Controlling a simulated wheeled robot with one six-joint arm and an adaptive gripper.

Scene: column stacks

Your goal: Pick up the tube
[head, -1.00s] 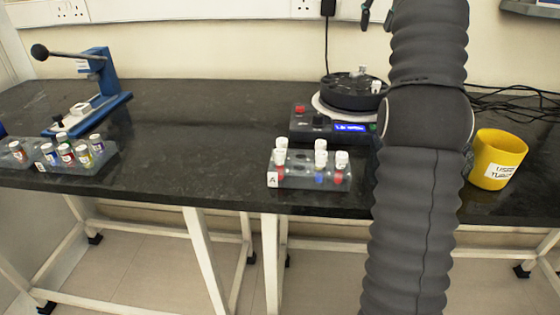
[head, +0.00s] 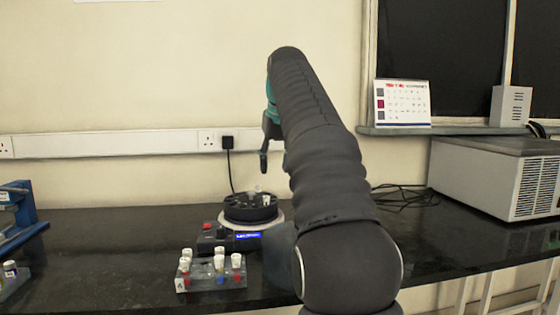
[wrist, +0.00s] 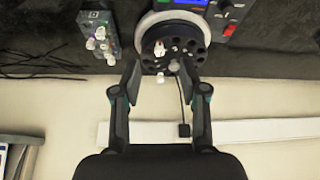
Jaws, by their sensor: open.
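A white-capped tube (wrist: 160,49) stands in the dark round rotor (wrist: 190,30) of a centrifuge in the wrist view. A second small white piece (wrist: 160,77) shows at the rotor's edge, too small to tell what it is. In the head view the rotor (head: 250,212) sits on the centrifuge (head: 213,243), with a white cap (head: 266,199) in it. My gripper (wrist: 159,70) is open and empty, its fingers on either side of the rotor's near edge in the picture. In the head view my gripper (head: 265,158) hangs above the rotor, partly hidden by my arm.
A clear rack (head: 205,278) with several white-capped tubes stands in front of the centrifuge; it also shows in the wrist view (wrist: 112,18). A blue press (head: 22,215) is at far left. A grey-white machine (head: 500,175) and cables (head: 405,198) are at right.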

